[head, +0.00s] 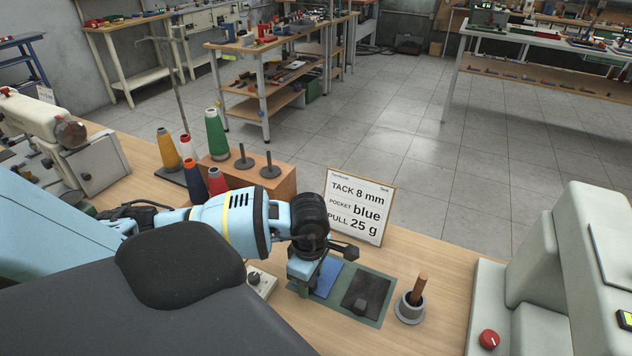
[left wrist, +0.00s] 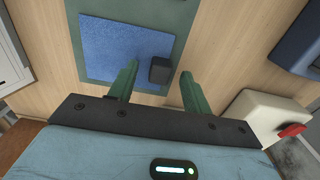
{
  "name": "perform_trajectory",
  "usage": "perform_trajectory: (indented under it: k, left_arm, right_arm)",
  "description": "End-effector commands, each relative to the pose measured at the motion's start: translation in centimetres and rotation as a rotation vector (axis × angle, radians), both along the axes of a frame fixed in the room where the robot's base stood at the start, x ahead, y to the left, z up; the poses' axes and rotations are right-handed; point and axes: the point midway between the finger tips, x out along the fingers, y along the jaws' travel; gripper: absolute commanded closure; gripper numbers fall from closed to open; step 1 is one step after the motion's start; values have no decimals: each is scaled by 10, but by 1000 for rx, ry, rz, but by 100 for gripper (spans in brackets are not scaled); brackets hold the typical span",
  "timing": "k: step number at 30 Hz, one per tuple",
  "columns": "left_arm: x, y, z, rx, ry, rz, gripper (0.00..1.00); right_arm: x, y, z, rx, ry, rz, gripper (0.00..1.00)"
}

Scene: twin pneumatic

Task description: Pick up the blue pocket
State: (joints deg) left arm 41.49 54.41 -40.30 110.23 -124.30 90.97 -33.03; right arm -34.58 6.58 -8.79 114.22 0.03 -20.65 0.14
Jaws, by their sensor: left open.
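The blue pocket (head: 327,278) lies flat on the green mat (head: 376,322), partly hidden by my left gripper in the head view. The left wrist view shows it as a blue textured rectangle (left wrist: 112,45) with a small dark block (left wrist: 160,71) at its lower right corner. My left gripper (left wrist: 159,72) is open, its two green fingers apart on either side of that block; contact cannot be told. In the head view the gripper (head: 303,284) is over the left part of the mat. A black pocket (head: 362,298) lies to the right. My right gripper is not in view.
A card (head: 360,205) reading "pocket blue" stands behind the mat. Thread cones (head: 216,133) and a wooden block (head: 280,184) stand behind my arm. A pale machine (head: 560,270) fills the right.

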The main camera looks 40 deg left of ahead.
Motion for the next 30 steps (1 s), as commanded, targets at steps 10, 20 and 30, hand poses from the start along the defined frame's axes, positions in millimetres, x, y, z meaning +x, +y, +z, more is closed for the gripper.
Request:
perform_trajectory:
  k: [10,20,30]
  left_arm:
    - [0,0,0,-1,0,0,74]
    - [0,0,1,-1,-1,0,99]
    - [1,0,33,0,-6,-1,99]
  right_arm:
    - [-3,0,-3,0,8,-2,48]
    - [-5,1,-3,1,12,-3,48]
    - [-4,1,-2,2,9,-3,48]
